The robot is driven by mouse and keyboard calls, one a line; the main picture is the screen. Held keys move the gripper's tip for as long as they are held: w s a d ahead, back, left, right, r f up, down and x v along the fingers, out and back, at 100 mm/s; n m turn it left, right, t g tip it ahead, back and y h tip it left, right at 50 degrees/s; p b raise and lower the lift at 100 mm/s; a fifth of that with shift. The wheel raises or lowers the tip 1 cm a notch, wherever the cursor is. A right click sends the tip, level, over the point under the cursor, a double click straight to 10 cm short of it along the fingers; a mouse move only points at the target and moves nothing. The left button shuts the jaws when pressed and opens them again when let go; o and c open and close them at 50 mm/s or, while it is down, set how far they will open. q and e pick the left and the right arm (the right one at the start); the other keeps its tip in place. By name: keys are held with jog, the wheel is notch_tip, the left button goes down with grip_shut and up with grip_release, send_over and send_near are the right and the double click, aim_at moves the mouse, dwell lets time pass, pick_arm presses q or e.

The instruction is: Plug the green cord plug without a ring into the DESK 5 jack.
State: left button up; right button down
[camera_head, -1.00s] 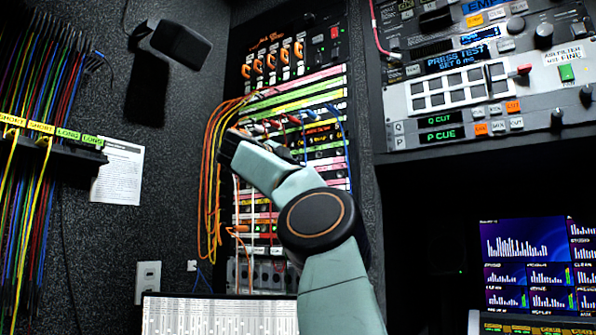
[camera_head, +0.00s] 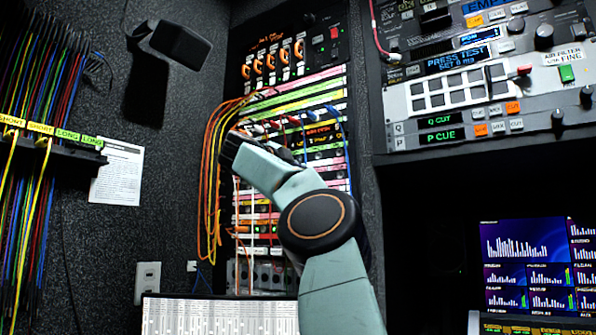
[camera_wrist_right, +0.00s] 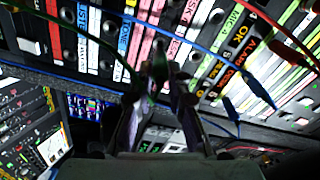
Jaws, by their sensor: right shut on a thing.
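My right arm reaches up to the patch panel (camera_head: 335,83) in the head view, and its own wrist hides the fingers there. I cannot read a DESK 5 label in either view. My left gripper is not in view.
Blue plugs (camera_wrist_right: 260,88) and a red cord (camera_wrist_right: 280,28) occupy jacks beside the gripper. Orange cords (camera_head: 212,180) hang along the panel's left edge. Several colored cords hang on a rack (camera_head: 55,150) at far left. A control console (camera_head: 460,90) juts out at right.

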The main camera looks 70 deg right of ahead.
jog(key=shift+p+x, duration=1.1)
jog(key=shift+x, duration=0.7)
jog(key=c, duration=1.2)
grip_release()
jog(key=shift+d, duration=0.1)
jog(key=shift+w+a+f+b, duration=0.1)
jog(key=shift+w+a+b, duration=0.15)
jog(key=shift+a+b, duration=0.3)
jog(key=b+v, duration=0.4)
jog(key=v, duration=0.5)
jog(key=w+r+t+p, duration=0.5)
jog(key=w+t+p, duration=0.1)
jog(key=w+p, duration=0.4)
jog(key=w+a+r+m+t+p, duration=0.1)
jog(key=w+r+t+p, duration=0.5)
jog(key=w+p, duration=0.4)
jog(key=w, duration=0.3)
